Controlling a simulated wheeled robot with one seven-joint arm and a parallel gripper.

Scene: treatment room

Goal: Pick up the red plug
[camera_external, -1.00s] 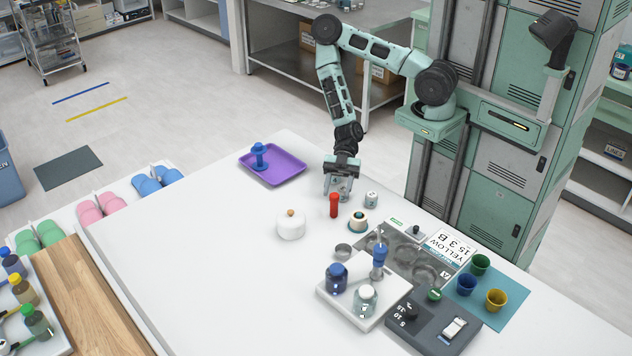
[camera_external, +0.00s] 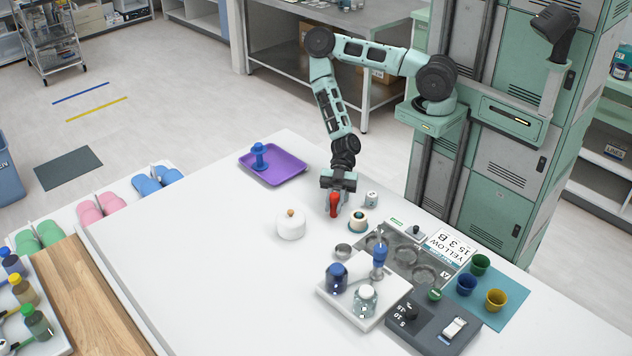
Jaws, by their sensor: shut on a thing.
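The red plug (camera_external: 334,208) stands on the white table, near its middle toward the back. My gripper (camera_external: 335,203) points down over it and is shut on it. The gripper covers part of the plug, and its lower end shows at about table height. I cannot tell whether the plug still touches the table.
A white lidded pot (camera_external: 291,226) stands at the left, and a white ring-topped jar (camera_external: 358,222) and small white cup (camera_external: 371,199) stand close at the right. A purple tray (camera_external: 287,170) with a blue knobbed object (camera_external: 259,155) lies behind left. The table's front left is clear.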

